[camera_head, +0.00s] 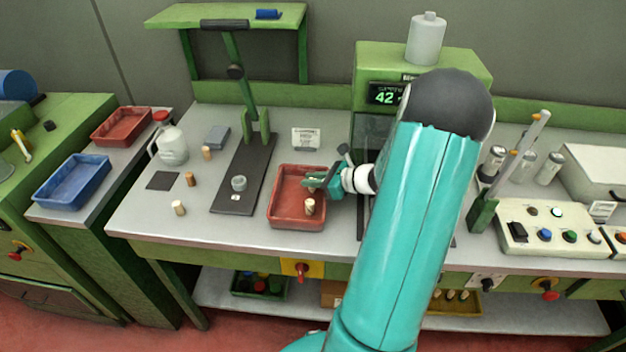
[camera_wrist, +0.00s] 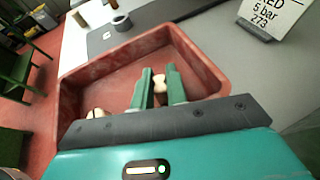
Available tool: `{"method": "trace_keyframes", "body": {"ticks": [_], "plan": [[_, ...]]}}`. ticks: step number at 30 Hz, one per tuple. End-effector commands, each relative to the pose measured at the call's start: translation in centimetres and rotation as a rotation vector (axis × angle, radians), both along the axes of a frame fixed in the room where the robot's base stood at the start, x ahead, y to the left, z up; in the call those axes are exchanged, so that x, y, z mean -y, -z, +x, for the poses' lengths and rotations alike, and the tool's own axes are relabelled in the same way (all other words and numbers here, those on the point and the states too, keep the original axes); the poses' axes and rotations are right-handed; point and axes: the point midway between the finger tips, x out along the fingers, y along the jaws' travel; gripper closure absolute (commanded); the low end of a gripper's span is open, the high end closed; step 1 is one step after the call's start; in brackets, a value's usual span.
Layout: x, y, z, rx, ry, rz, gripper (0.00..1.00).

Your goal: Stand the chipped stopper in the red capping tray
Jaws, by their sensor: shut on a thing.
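The red capping tray (camera_head: 285,208) lies on the bench in the middle of the head view, and it fills the middle of the wrist view (camera_wrist: 110,72). My gripper (camera_head: 312,182) reaches into it from the right. In the wrist view my gripper (camera_wrist: 160,75) is shut on a pale cork stopper (camera_wrist: 160,85), held between the green fingers over the tray. I cannot make out a chip on it. A second pale stopper (camera_head: 310,206) stands in the tray near its front right; it shows at the left in the wrist view (camera_wrist: 97,113).
Loose stoppers stand on the bench left of the press: one behind (camera_head: 207,152), a brown one (camera_head: 191,178) and a pale one (camera_head: 179,207). The press base (camera_head: 230,195) borders the tray's left. Another red tray (camera_head: 122,125) and a blue tray (camera_head: 73,182) lie farther left.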

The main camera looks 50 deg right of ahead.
Motion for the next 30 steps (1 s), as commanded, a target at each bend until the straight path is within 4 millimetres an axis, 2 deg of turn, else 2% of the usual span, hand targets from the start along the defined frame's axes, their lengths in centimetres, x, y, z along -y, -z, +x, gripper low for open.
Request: {"method": "trace_keyframes", "body": {"ticks": [2, 3, 6, 17, 23, 30], "plan": [[0.0, 0.2, 0.0, 0.000, -0.001, 0.001, 1.00], [0.0, 0.3, 0.0, 0.000, 0.000, 0.000, 0.83], [0.0, 0.2, 0.0, 0.000, 0.000, 0.000, 0.64], [0.0, -0.1, 0.0, 0.000, 0.000, -0.001, 0.64], [0.9, -1.2, -2.5, -0.001, 0.002, -0.003, 0.64], [2.6, -3.2, -7.1, -0.001, 0.003, -0.004, 0.64]]}}
